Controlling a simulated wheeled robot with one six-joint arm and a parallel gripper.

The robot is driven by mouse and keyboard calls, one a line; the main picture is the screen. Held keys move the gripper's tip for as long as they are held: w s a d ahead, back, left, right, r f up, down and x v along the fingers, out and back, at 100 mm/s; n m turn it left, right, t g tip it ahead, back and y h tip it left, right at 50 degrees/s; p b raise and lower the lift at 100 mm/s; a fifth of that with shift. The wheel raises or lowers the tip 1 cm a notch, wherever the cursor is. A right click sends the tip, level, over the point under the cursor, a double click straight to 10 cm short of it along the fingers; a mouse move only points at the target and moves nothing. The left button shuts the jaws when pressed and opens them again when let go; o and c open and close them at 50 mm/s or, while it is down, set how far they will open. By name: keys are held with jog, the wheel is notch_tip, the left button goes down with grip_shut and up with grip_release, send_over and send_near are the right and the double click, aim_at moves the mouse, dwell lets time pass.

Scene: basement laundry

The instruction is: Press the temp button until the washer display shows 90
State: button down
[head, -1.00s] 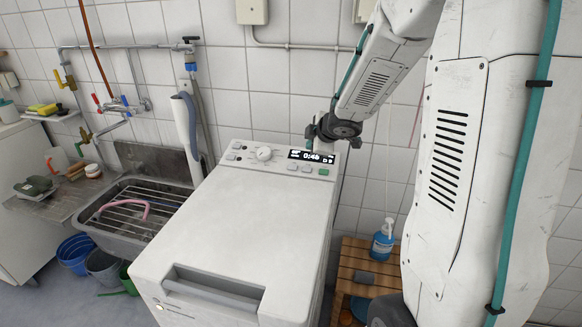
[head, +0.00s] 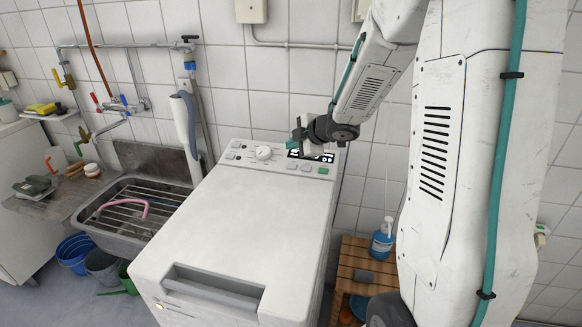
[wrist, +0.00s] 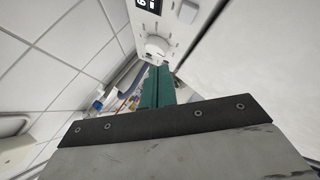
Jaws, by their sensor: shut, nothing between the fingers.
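The white top-loading washer (head: 225,215) has a control panel at its back edge. The dark display (head: 326,157) is on the panel's right; my gripper hides its left part and I cannot read a full value. Grey buttons (head: 306,168) and a green button (head: 323,170) sit in front of it; I cannot read which is temp. A round knob (head: 264,152) is to the left. My gripper (head: 294,143) is shut and empty, over the display's left end. In the wrist view its teal fingers (wrist: 157,86) are together, with the knob (wrist: 157,46) beyond and the display (wrist: 150,5) cut off above.
A tiled wall with pipes is close behind the washer. A metal sink (head: 130,215) with a rack stands to the left, with buckets (head: 103,266) below. A wooden stool (head: 354,262) with a blue bottle (head: 383,240) is to the right. The washer lid is clear.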

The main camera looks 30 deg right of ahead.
aim_at(288, 164)
jog(key=shift+w+d+f, duration=0.2)
jog(key=shift+f, duration=0.8)
jog(key=shift+w+d+f, duration=0.2)
jog(key=shift+d+f, duration=0.05)
jog(key=shift+f, duration=0.75)
jog(key=shift+w+d+f, duration=0.2)
jog(key=shift+f, duration=0.8)
jog(key=shift+f, duration=0.1)
jog(key=shift+w+f, duration=0.1)
jog(key=shift+f, duration=0.2)
jog(key=shift+d+f, duration=0.15)
jog(key=shift+f, duration=0.2)
jog(key=shift+r, duration=0.1)
dwell(0.4)
jog(key=shift+a+r, duration=0.2)
jog(key=shift+r, duration=0.45)
jog(key=shift+s+a+r, duration=0.15)
jog(key=shift+s+r, duration=0.05)
jog(key=shift+r, duration=0.6)
jog(key=shift+s+a+r, duration=0.2)
jog(key=shift+r, duration=0.65)
jog(key=shift+s+a+r, duration=0.15)
jog(key=shift+s+r, duration=0.05)
jog(key=shift+r, duration=0.6)
